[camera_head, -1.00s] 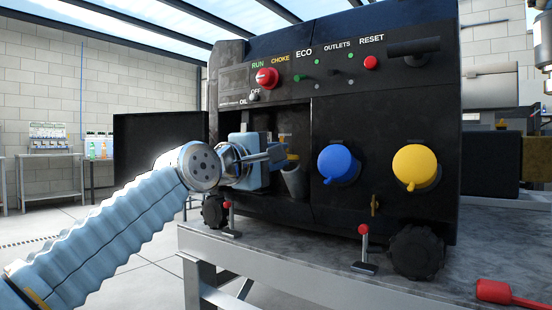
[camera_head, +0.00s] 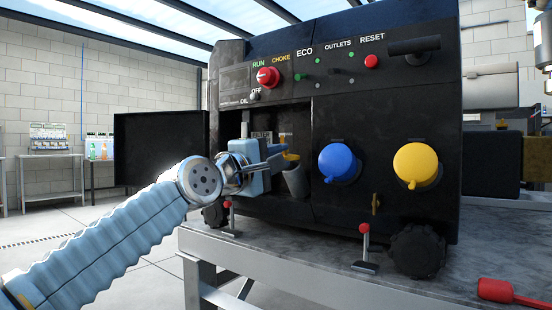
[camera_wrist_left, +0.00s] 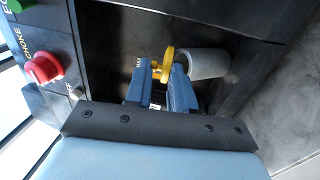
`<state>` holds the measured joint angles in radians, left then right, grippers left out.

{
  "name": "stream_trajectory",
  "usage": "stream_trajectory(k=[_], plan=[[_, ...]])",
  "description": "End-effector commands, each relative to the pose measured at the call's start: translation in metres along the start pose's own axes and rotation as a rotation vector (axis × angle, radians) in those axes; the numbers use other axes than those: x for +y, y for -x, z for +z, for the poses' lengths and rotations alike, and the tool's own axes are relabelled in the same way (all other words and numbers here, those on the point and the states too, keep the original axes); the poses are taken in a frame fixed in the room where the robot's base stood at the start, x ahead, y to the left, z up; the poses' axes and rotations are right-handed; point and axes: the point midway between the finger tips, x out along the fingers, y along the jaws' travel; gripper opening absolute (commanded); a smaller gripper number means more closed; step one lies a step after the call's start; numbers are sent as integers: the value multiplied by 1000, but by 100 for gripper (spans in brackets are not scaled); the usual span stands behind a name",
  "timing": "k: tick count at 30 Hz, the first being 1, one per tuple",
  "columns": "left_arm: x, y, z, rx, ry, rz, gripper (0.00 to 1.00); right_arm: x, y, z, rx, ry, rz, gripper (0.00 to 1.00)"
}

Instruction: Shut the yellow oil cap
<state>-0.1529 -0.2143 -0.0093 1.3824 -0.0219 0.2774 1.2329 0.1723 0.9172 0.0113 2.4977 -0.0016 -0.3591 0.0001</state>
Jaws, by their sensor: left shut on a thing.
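The yellow oil cap (camera_head: 291,156) shows as a small yellow piece at the top of a grey filler neck (camera_head: 297,179), inside the open bay of the black generator (camera_head: 385,100). In the left wrist view the yellow cap (camera_wrist_left: 167,64) stands edge-on between the blue fingertips, beside the grey neck (camera_wrist_left: 208,64). My left gripper (camera_head: 278,158) reaches into the bay from the left. Its jaws (camera_wrist_left: 162,74) are shut on the yellow cap. The fingers hide part of the cap. My right gripper is not in view.
The bay's black door (camera_head: 160,150) stands open at the left. Red-topped clamps (camera_head: 364,229) stand on the bench (camera_head: 320,270). A red tool (camera_head: 500,292) lies at the right.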

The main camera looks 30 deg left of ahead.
Motion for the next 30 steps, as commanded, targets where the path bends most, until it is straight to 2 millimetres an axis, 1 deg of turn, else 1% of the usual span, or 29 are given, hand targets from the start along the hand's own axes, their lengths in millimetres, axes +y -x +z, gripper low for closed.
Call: stream_trajectory(k=[1,26,27,30], plan=[[1,-1,5,-10,1,1,0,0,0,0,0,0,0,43],[1,-1,6,-13,2,0,0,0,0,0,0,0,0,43],[1,-1,6,-13,2,1,28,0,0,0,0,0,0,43],[1,-1,5,-10,1,1,41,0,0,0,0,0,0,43]])
